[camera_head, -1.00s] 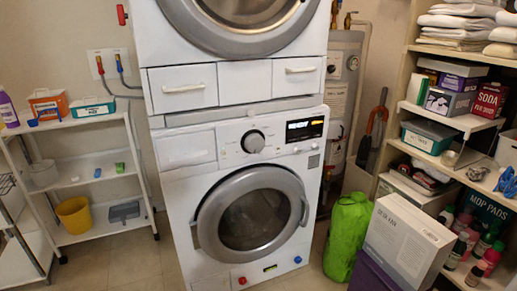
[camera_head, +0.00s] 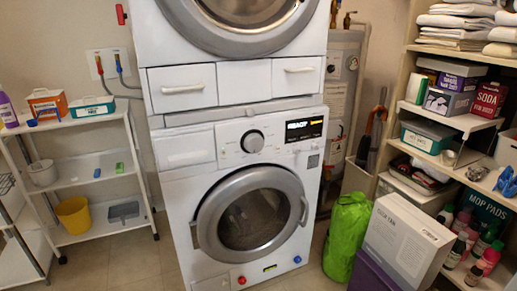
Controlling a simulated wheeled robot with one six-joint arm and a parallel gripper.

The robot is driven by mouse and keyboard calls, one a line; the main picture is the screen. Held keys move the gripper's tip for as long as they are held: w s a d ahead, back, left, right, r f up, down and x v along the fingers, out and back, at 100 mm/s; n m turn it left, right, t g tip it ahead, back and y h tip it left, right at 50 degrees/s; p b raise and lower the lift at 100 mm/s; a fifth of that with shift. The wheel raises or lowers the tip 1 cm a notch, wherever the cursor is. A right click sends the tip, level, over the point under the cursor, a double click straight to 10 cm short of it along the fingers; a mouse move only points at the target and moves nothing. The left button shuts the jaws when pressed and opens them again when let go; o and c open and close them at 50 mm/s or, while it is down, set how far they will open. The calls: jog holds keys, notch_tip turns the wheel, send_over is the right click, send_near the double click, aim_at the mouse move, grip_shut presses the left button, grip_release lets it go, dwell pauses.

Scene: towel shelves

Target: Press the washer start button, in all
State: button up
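The washer (camera_head: 180,195) is the lower white machine of a stacked pair, with a round grey door (camera_head: 252,215) that is shut. Its control panel has a black and silver knob (camera_head: 252,141) and a dark display (camera_head: 304,129) that reads "READY". A few small marks or buttons (camera_head: 297,150) show below the display, too small to tell which one is the start button. A red round knob (camera_head: 242,280) and a blue one (camera_head: 297,259) sit low on the washer front. My gripper is not in view.
A second machine (camera_head: 150,45) is stacked above. A white rack (camera_head: 90,165) stands left. A green bag (camera_head: 347,238), a large white box (camera_head: 400,245) and crowded shelves (camera_head: 455,122) stand right. Bare floor (camera_head: 130,262) shows at the front left.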

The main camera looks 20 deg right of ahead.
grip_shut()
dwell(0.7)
